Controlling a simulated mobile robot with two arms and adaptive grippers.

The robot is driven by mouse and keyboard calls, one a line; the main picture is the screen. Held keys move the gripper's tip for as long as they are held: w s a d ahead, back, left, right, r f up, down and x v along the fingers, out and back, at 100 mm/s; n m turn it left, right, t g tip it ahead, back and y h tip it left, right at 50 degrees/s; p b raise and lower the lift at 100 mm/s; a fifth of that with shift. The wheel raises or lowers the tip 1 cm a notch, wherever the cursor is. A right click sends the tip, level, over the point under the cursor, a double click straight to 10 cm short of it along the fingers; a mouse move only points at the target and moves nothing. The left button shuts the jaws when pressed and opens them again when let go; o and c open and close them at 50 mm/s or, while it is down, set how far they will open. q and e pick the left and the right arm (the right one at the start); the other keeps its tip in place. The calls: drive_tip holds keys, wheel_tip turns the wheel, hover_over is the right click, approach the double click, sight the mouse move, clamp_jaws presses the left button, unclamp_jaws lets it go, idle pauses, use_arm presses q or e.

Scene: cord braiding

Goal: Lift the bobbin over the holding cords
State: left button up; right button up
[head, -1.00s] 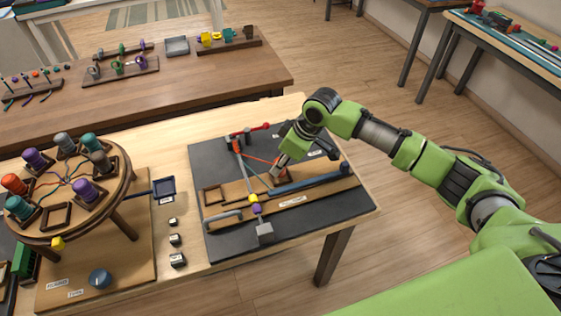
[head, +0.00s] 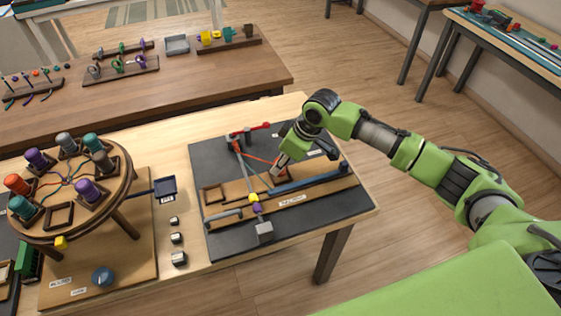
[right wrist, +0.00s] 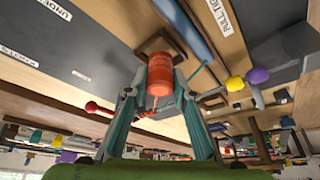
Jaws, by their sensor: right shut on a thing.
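My right gripper (head: 281,169) is low over the dark board (head: 330,215), at the square wooden holder on its right side. In the right wrist view its fingers (right wrist: 160,95) are shut on an orange-red bobbin (right wrist: 160,72). The bobbin's end is at the square holder (right wrist: 168,42); I cannot tell if it sits inside or just clear of it. An orange-red cord (head: 259,159) runs from the bobbin towards the top of the board. A pale grey strand (head: 245,175) runs down to a yellow bead (head: 254,198) and a purple bead (head: 257,208). My left gripper is out of view.
A blue bar (head: 310,180) lies right of the gripper. A round wooden stand (head: 70,225) with several coloured bobbins stands at left. Small blocks (head: 177,238) lie between stand and board.

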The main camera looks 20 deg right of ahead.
drive_tip(key=shift+r, duration=0.1)
drive_tip(key=shift+p, duration=0.5)
idle(0.7)
drive_tip(key=shift+p, duration=0.5)
drive_tip(key=shift+f, duration=0.85)
idle(0.4)
drive_tip(key=o, duration=1.2)
drive_tip(key=shift+r, duration=0.1)
